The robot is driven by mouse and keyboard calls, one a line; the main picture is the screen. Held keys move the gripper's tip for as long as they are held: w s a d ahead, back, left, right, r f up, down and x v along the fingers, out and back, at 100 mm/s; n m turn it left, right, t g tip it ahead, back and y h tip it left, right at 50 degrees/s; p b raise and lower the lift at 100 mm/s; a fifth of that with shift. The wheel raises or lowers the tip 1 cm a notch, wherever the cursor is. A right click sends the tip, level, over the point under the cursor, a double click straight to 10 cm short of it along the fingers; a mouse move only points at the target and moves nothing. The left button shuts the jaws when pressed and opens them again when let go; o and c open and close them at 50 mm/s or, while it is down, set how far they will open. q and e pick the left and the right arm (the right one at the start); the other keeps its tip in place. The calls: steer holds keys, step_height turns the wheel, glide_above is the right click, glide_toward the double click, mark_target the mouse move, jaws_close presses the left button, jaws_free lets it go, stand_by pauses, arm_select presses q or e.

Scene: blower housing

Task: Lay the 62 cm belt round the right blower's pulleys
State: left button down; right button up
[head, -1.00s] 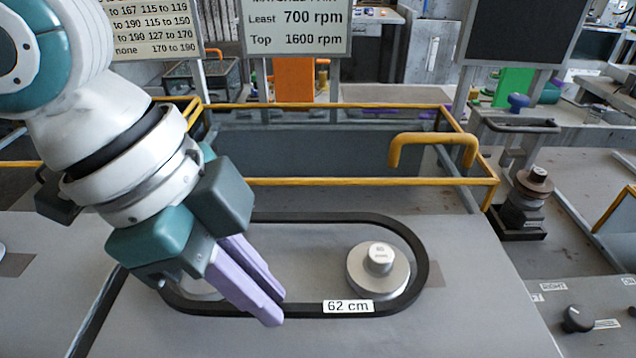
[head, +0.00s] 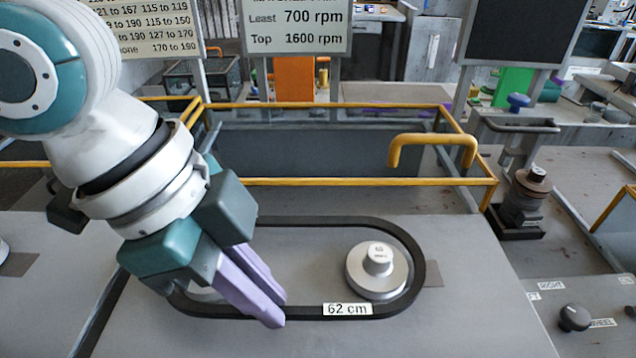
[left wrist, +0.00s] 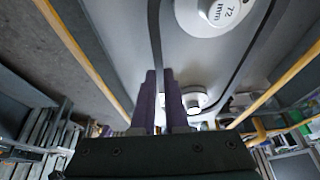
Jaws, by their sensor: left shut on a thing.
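The 62 cm belt (head: 421,280), a black oval loop with a white tag, surrounds the silver stepped pulley (head: 372,290) at the right with a visible gap. At its left end a second pulley (head: 206,295) is mostly hidden by my left gripper (head: 270,318). The purple fingers are shut on the belt's near run, left of the tag. In the left wrist view, the belt (left wrist: 154,35) runs into the fingers (left wrist: 158,100), beside a pulley marked 72 (left wrist: 205,22); the other pulley (left wrist: 196,98) shows farther off. I cannot tell the belt's height over the panel. My right gripper is out of view.
A yellow rail (head: 350,182) with a raised handle (head: 432,140) stands behind the grey panel (head: 460,300). A dark post with a brown top (head: 527,196) stands to the right. A black knob (head: 574,318) is at the lower right. Speed signs (head: 297,28) stand at the back.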

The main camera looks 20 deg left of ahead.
arm_select(q)
steer(key=shift+f, duration=0.25)
steer(key=shift+f, duration=0.4)
stand_by(0.3)
steer(key=c, duration=0.9)
jaws_free()
steer(key=shift+o, duration=0.2)
steer(key=shift+r, duration=0.15)
step_height(320, 180, up, 7)
steer(key=p, duration=0.8)
steer(key=shift+p, duration=0.35)
steer(key=shift+r, duration=0.1)
